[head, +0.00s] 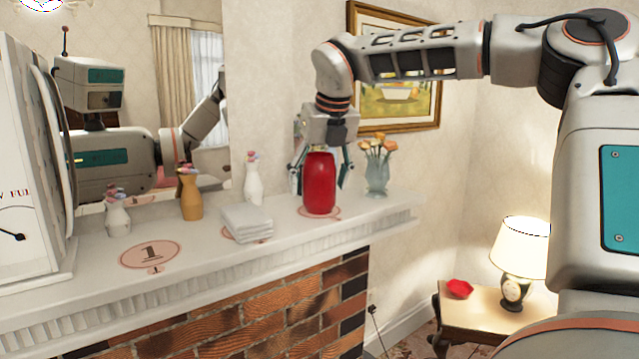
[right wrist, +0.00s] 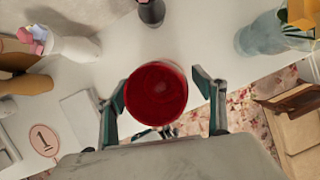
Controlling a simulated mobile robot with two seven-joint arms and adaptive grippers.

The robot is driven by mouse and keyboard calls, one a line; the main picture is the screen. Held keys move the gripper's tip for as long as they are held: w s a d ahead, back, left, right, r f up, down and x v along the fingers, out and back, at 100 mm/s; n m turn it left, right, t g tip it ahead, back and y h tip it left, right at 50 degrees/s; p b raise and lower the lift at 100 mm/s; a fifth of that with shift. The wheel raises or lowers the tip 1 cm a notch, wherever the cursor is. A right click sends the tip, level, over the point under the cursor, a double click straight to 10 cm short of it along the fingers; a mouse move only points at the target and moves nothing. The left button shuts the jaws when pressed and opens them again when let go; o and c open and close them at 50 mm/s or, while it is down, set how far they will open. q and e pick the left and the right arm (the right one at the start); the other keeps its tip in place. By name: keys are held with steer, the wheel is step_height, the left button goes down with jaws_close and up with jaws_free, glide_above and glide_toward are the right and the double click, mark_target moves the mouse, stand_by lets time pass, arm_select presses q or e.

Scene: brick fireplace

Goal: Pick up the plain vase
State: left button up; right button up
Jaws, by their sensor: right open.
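A plain red vase (head: 319,198) with no flowers stands upright on the mantel, on a round pinkish marker. It also shows from above in the right wrist view (right wrist: 156,93). My right gripper (head: 318,184) points down over it, open, with one finger on each side of the vase's upper part. In the right wrist view a small gap shows on the right side; I cannot tell whether the left finger touches. My left gripper is not in view.
A glass vase of flowers (head: 378,178) stands close to the right, and a white vase (head: 254,186) to the left. Folded white cloths (head: 246,222), a tan vase (head: 189,196) and another white vase (head: 117,218) sit further left. A mirror stands behind. The mantel's front (head: 110,285) is clear.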

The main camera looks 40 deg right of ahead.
steer(key=c, duration=1.5)
steer(key=shift+r, duration=0.1)
